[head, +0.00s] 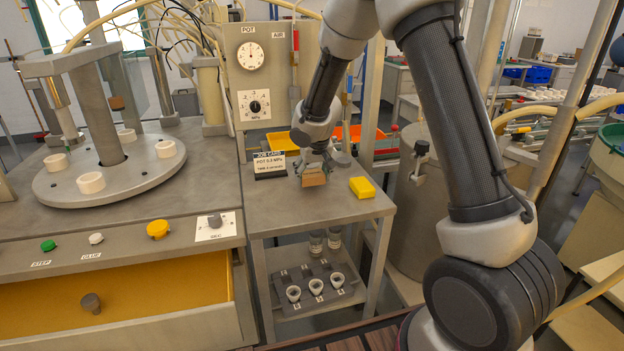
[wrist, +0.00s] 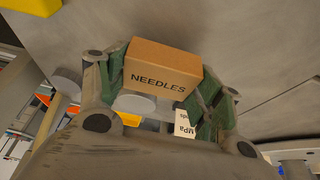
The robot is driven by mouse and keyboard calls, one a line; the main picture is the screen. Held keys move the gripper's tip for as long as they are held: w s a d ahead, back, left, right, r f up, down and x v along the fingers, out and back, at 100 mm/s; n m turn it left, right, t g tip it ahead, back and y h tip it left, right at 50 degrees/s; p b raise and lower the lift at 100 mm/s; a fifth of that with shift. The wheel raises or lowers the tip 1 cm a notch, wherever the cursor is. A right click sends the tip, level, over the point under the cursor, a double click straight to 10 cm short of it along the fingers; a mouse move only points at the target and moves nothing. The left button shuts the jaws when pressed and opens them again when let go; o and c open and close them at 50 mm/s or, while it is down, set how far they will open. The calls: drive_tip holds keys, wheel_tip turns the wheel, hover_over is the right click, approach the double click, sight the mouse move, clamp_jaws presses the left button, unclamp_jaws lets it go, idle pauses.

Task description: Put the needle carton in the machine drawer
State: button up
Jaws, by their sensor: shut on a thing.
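The needle carton (head: 313,178) is a small brown box over the small grey side table in the head view. In the wrist view the carton (wrist: 160,75) shows the printed word NEEDLES and sits between the green-padded fingers. My gripper (head: 313,166) is shut on it. I cannot tell whether the carton touches the table top or is just above it. The machine drawer (head: 120,306), with a yellow inside and a dark knob, is pulled open at the lower left of the head view. The visible part of its inside looks empty.
A job card (head: 269,165) stands left of the carton, and a yellow block (head: 362,187) lies right of it. A round turntable (head: 110,180) with white cups is on the machine top. Buttons line the ledge above the drawer. A lower shelf (head: 318,303) holds several small cups.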

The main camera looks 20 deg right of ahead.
drive_tip(key=shift+a+f, duration=0.1)
drive_tip(key=shift+f, duration=0.75)
drive_tip(key=shift+f, duration=0.1)
drive_tip(key=o, duration=0.9)
drive_tip(key=shift+o, duration=0.2)
